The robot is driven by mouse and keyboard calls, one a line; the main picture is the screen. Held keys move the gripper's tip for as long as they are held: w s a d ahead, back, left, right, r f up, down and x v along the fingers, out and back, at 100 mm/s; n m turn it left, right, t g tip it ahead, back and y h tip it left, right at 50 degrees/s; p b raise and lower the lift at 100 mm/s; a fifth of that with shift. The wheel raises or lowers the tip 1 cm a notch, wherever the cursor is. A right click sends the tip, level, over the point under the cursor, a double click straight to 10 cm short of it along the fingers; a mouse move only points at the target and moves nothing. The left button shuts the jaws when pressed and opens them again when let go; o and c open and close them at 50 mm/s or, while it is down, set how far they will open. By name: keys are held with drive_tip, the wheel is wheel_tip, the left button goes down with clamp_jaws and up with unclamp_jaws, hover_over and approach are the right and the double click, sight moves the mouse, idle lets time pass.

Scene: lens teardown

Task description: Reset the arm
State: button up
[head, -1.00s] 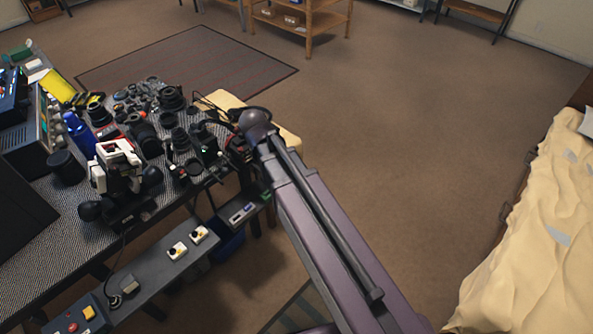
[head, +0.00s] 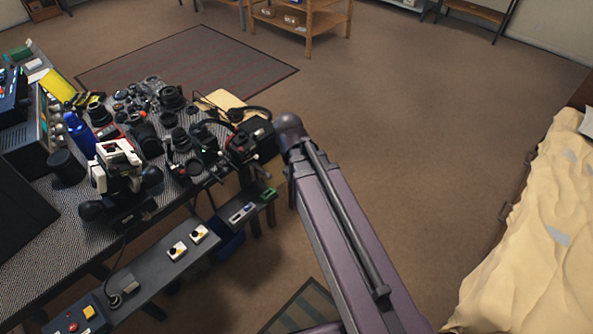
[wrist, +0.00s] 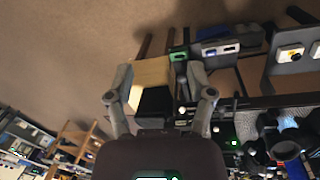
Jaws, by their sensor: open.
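My gripper (wrist: 160,78) is open, its two grey fingers spread wide in the wrist view. I see nothing held between them. A black box-like thing (wrist: 155,102) and a pale tan surface (wrist: 150,72) show behind the gap, and I cannot tell how far off they are. In the head view my arm (head: 335,215) rises from the bottom right, with its joint beside the table's right end. The gripper is not clearly told apart from the dark items there.
The dark patterned table (head: 50,230) is crowded with lens parts, a white-and-black device (head: 118,165) and a blue bottle (head: 80,132). A lower shelf (head: 150,275) carries switches. A draped bed-like surface (head: 530,260) stands at the right. The brown floor (head: 420,120) between is clear.

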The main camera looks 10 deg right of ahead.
drive_tip(key=shift+s+d+m+y, duration=0.4)
drive_tip(key=shift+s+d+m, duration=0.35)
drive_tip(key=shift+s+m, duration=0.25)
drive_tip(key=shift+s+d+m+y, duration=0.4)
drive_tip(key=shift+s+d+m, duration=0.3)
drive_tip(key=shift+s+m, duration=0.25)
